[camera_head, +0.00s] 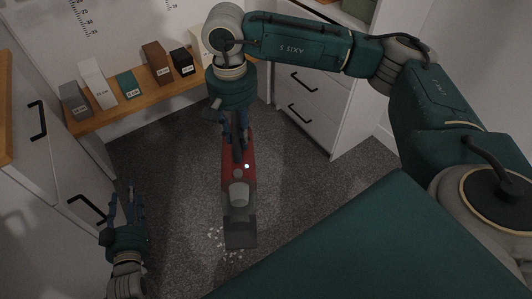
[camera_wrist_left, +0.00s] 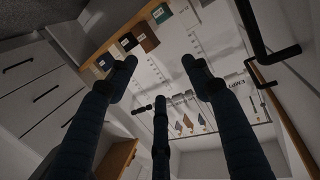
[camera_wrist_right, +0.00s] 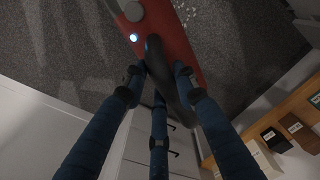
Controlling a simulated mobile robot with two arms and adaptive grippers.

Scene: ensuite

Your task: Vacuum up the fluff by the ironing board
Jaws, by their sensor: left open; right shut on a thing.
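A red and grey handheld vacuum (camera_head: 238,178) is over the dark carpet in the head view, its dark flat nozzle (camera_head: 240,232) toward the bottom. A small light glows on it. My right gripper (camera_head: 236,135) is shut on its dark handle (camera_wrist_right: 163,70); the red body (camera_wrist_right: 178,42) also fills the top of the right wrist view. White fluff (camera_head: 216,238) is scattered on the carpet at the nozzle's left side and below its tip; part may be hidden under the nozzle. My left gripper (camera_head: 126,198) is open and empty, left of the vacuum.
A wooden shelf (camera_head: 135,100) with several labelled boxes runs along the back left. A white drawer unit (camera_head: 310,110) stands behind to the right. White cabinets with dark handles (camera_head: 40,120) stand at the left, close to my left gripper. Carpet between is open.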

